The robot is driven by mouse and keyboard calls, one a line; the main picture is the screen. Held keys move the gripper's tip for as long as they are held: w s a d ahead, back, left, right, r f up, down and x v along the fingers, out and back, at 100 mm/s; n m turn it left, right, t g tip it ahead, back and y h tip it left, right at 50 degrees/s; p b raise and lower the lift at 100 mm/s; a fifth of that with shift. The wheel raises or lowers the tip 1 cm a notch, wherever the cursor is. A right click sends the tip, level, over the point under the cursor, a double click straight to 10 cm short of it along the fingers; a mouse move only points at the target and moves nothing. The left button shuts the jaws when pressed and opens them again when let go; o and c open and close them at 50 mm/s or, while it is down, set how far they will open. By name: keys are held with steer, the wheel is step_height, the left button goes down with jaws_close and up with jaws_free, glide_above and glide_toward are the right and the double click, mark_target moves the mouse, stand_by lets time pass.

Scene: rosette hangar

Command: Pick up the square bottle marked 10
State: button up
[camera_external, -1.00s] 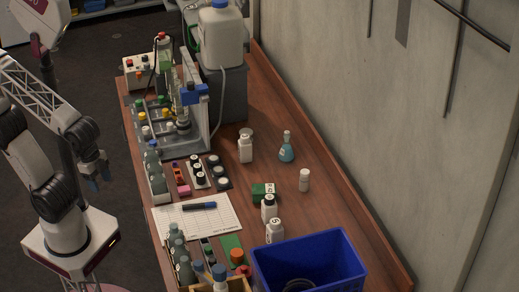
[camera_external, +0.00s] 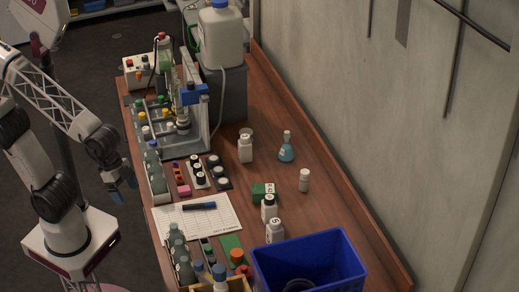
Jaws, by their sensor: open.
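Several white bottles stand upright on the wooden bench. One with a pale cap (camera_external: 245,150) is near the middle, one with a black cap (camera_external: 269,209) is nearer the front, and one with a white cap (camera_external: 274,232) stands by the blue bin. Their marks are too small to read surely, so I cannot tell which is marked 10.
A blue bin (camera_external: 338,262) stands at the bench's front right. Racks and a large jug (camera_external: 220,38) fill the back. A wall bounds the right.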

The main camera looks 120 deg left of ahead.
steer(key=w+a+f+n+t, duration=0.25)
steer(key=w+a, duration=0.25)
steer(key=w, duration=0.8)
steer(key=n+t+y, duration=0.3)
steer(key=n+y, duration=0.2)
steer(key=y, duration=0.5)
glide_toward(264, 202)
steer(key=x, duration=0.4)
steer(key=shift+w+d+r, duration=0.15)
steer(key=shift+w+r, duration=0.15)
steer(key=shift+w, duration=0.05)
steer(key=shift+x, duration=1.3)
steer(key=shift+f, duration=0.1)
steer(key=shift+x, duration=2.55)
steer(key=shift+s+f, duration=0.1)
